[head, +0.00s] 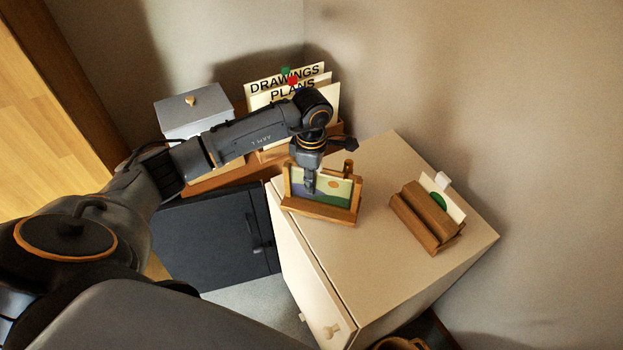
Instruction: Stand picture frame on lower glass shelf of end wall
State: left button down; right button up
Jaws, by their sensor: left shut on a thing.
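My right gripper is not in view. No glass shelf shows in the head view.
A wooden holder (420,222) with cards stands on the right of the cream cabinet (373,262). Behind my left arm are a grey lidded box (190,112) and folders (287,82) marked DRAWINGS and PLANS. A dark cabinet (215,240) stands left. Walls close the back and right.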

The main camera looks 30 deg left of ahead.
pick_arm(q)
jog(key=shift+f, duration=0.5)
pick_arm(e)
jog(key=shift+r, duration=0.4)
pick_arm(q)
jog(key=shift+f, duration=0.1)
jog(key=shift+f, duration=0.15)
jog(key=c, duration=1.2)
grip_release()
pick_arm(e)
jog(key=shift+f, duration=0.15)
